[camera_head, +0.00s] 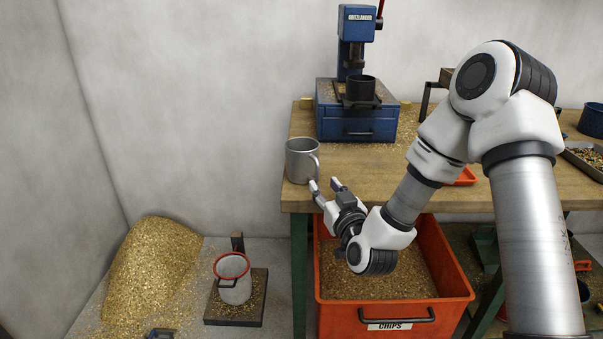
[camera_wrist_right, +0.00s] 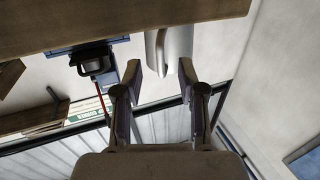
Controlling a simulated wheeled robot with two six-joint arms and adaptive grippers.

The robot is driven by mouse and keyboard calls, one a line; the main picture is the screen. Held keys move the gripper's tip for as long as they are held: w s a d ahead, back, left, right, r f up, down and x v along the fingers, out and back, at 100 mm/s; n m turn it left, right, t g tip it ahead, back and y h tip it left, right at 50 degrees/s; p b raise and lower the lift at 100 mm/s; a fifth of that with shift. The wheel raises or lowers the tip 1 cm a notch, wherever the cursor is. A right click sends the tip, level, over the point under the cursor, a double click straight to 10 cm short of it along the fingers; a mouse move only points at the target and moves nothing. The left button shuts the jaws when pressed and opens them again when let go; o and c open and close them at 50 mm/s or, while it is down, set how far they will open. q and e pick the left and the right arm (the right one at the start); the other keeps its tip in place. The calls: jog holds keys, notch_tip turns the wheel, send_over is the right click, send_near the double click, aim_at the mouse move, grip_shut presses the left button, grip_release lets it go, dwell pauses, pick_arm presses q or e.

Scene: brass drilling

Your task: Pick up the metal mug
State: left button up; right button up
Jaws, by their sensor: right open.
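The metal mug (camera_head: 302,161) is a plain grey cup standing upright at the front left corner of the wooden workbench (camera_head: 385,180). Its handle is on its right side. The fingers look apart from the mug. My left gripper is not in view.
A blue drill press (camera_head: 357,125) holding a dark cup stands behind the mug. An orange chips bin (camera_head: 450,270) sits below the bench under my right arm. A grey mug with a red rim (camera_head: 234,288) stands on a low plate at the left, beside a brass chip heap (camera_head: 155,265).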

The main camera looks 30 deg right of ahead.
aim_at(318, 176)
jog(key=x, duration=0.6)
jog(key=shift+s, duration=0.1)
jog(key=shift+r, duration=0.1)
grip_shut()
